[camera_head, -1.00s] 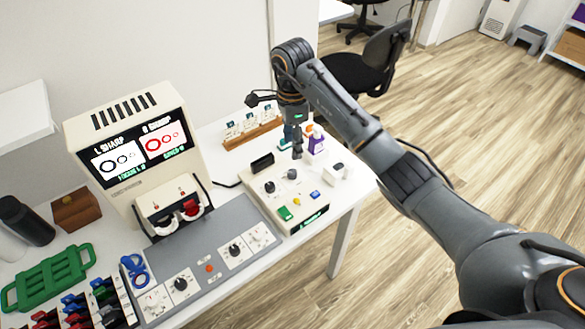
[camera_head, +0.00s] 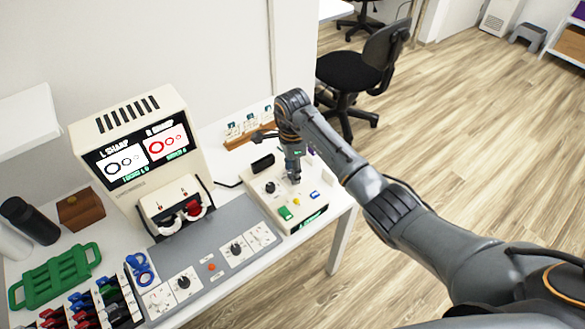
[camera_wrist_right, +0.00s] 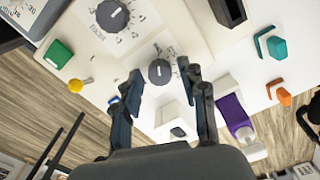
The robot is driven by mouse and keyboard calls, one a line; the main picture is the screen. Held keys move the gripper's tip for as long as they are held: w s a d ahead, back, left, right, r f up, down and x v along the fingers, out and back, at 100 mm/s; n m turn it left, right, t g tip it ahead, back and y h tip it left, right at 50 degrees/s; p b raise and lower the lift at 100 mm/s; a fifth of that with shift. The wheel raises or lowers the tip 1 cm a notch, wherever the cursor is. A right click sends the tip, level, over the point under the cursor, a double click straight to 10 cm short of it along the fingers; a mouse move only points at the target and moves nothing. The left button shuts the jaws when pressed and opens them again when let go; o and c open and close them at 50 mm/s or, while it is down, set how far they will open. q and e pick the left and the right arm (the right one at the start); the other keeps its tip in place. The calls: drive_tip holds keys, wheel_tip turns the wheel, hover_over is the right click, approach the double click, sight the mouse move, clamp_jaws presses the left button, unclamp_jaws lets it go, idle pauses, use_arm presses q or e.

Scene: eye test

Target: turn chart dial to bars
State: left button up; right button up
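A cream control box (camera_head: 262,207) stands on the table in the head view, with two dark dials on top. One dial (camera_head: 270,187) is in plain sight; it also shows at the top of the right wrist view (camera_wrist_right: 113,14). The other dial (camera_wrist_right: 159,71) lies between my right fingertips in the wrist view, with a gap on each side. My right gripper (camera_head: 294,179) is open, points down over that dial and mostly hides it in the head view; it also shows in the wrist view (camera_wrist_right: 160,76). I cannot read which dial is labelled chart. My left gripper is not in view.
The box also carries a green button (camera_head: 285,213), a yellow knob (camera_head: 296,202) and a blue button (camera_head: 314,195). The vision tester (camera_head: 140,150) and grey panel (camera_head: 215,255) are to the left.

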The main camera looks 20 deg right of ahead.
clamp_jaws()
